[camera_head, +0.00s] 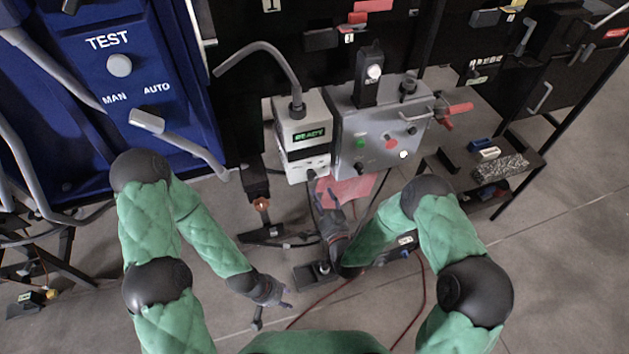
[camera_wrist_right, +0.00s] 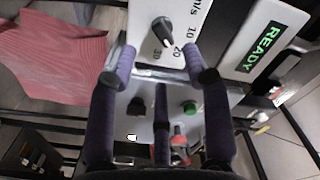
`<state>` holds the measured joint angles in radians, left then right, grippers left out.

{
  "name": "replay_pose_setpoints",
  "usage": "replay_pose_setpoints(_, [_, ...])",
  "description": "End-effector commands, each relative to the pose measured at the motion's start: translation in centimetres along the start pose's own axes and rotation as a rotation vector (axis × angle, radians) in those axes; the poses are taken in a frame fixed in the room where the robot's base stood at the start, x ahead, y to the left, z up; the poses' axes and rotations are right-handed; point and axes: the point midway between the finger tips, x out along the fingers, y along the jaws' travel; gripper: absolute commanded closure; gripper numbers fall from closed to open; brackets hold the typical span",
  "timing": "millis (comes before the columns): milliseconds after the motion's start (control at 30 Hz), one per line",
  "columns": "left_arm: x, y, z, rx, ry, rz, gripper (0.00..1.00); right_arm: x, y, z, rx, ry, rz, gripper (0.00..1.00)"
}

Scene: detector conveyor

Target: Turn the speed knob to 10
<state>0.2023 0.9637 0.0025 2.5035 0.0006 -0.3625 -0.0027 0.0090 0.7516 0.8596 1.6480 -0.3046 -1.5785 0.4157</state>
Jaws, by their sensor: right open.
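The speed knob (camera_wrist_right: 163,32) is a black pointer knob on a white panel, seen at the top of the right wrist view. Printed marks 10, 20 and 30 with "m/s" run beside it, and its pointer end faces about the 20. My right gripper (camera_wrist_right: 158,68) is open, with purple-tipped fingers spread on either side below the knob; I cannot tell whether they touch it. In the head view, my right gripper (camera_head: 325,197) is just below the white control box (camera_head: 303,150). My left gripper (camera_head: 275,302) hangs low, away from the box; its finger opening is unclear.
A green READY display (camera_wrist_right: 262,47) is on the white box. A grey box (camera_head: 375,125) with a green button (camera_wrist_right: 189,107) stands beside it. A red cloth (camera_wrist_right: 55,55) hangs nearby. A blue TEST panel (camera_head: 118,65) is at left.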

Motion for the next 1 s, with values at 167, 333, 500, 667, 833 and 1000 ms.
replay_pose_setpoints(167, [1.0, -0.3, 0.0, 0.0, 0.0, 0.0, 0.6, 3.4, 0.1, 0.1, -0.002, 0.002, -0.002, 0.51])
replay_pose_setpoints(333, [1.6, -0.6, -0.1, 0.0, 0.0, 0.0, 0.6, 5.9, 0.1, 0.1, -0.001, 0.001, -0.001, 0.51])
replay_pose_setpoints(500, [1.9, -0.7, -0.1, 0.0, 0.0, 0.0, 0.6, 7.3, 0.1, 0.1, -0.001, 0.0, 0.002, 0.51])
replay_pose_setpoints(667, [1.9, -0.7, -0.1, 0.0, 0.0, 0.0, 0.6, 7.8, 0.0, 0.0, -0.001, -0.001, 0.002, 0.51])
replay_pose_setpoints(833, [1.9, -0.7, -0.1, 0.0, 0.0, 0.0, 0.6, 7.8, 0.0, 0.0, -0.001, -0.001, 0.002, 0.51])
replay_pose_setpoints(1000, [1.9, -0.7, -0.1, 0.0, 0.0, 0.0, 0.6, 7.8, 0.1, 0.0, -0.001, -0.001, 0.002, 0.88])
